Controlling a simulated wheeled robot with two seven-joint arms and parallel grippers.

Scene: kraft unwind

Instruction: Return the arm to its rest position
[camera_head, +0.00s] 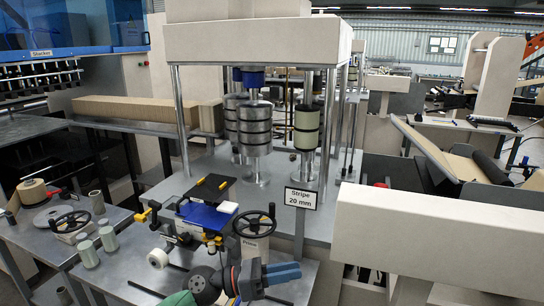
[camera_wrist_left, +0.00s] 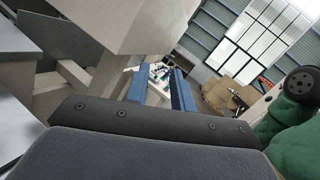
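My left gripper (camera_head: 278,274) is at the bottom middle of the head view, in front of the machine table and below the black handwheel. Its blue fingers also show in the left wrist view (camera_wrist_left: 160,76), apart with a clear gap and nothing between them. Part of my left arm, dark with a green section, enters at the bottom edge. My right gripper is in neither view.
The handwheel (camera_head: 253,224) and a "Stripe 20 mm" sign (camera_head: 301,198) stand close behind the gripper. A blue-topped fixture (camera_head: 205,215) is up and left. A side table (camera_head: 35,232) holds grey-green cylinders (camera_head: 88,254). A pale beam (camera_head: 440,240) crosses at right.

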